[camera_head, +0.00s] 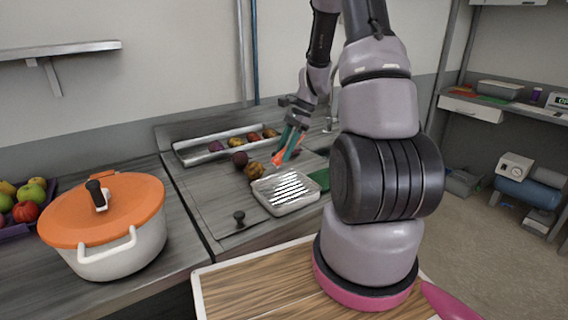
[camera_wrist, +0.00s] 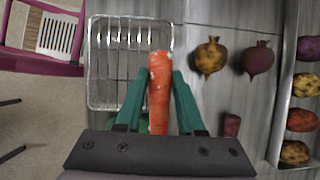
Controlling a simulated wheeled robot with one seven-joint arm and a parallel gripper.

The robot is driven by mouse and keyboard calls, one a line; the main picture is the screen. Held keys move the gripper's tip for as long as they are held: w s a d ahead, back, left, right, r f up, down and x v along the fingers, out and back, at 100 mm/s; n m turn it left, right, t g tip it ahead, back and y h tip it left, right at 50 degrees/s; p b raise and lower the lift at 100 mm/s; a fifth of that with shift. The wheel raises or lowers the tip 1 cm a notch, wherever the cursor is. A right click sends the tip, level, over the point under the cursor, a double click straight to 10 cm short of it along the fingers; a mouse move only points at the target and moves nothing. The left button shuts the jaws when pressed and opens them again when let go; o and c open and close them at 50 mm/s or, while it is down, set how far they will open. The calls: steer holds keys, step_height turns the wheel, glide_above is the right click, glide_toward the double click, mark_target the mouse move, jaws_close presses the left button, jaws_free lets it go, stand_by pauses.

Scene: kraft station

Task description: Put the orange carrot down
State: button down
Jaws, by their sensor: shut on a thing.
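The orange carrot (camera_wrist: 158,92) is held between the teal fingers of my gripper (camera_wrist: 158,76) in the wrist view, its length pointing away from the palm. In the head view, the carrot (camera_head: 278,156) hangs at the fingertips of my gripper (camera_head: 290,142), above the grey counter and behind a shallow clear ribbed tray (camera_head: 285,208). In the wrist view, the carrot's far end overlaps the right side of the tray (camera_wrist: 92,60). The carrot's height above the counter is hard to tell. My gripper is shut on it.
A round yellow-brown vegetable (camera_wrist: 210,56) and a dark beet (camera_wrist: 257,58) lie on the counter beside the tray. A long metal tray (camera_head: 187,156) holds several vegetables along the back. A white pot with an orange lid (camera_head: 130,205) stands at left.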

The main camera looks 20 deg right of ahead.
mark_target(300, 139)
steer(key=shift+s+f, duration=0.1)
steer(key=shift+f, duration=1.8)
steer(key=shift+f, duration=0.15)
steer(key=c, duration=0.5)
jaws_free()
steer(key=v, duration=1.2)
steer(key=s+a+r+n+t+h, duration=0.1)
steer(key=s+a+r+n+t, duration=0.1)
steer(key=s+a+r+n, duration=0.2)
steer(key=s+a+r+n+t+h, duration=0.1)
steer(key=s+a+r+n+t, duration=0.2)
steer(key=s+r, duration=0.5)
steer(key=s+a+r+n+t+h, duration=0.1)
steer(key=s+a+r+n, duration=0.4)
steer(key=r, duration=0.5)
steer(key=shift+s+a+r+t, duration=0.15)
steer(key=shift+s+t, duration=0.3)
steer(key=shift+s, duration=0.1)
steer(key=shift+s+a+r+t, duration=0.15)
steer(key=shift+s+t, duration=0.3)
steer(key=shift+s, duration=0.05)
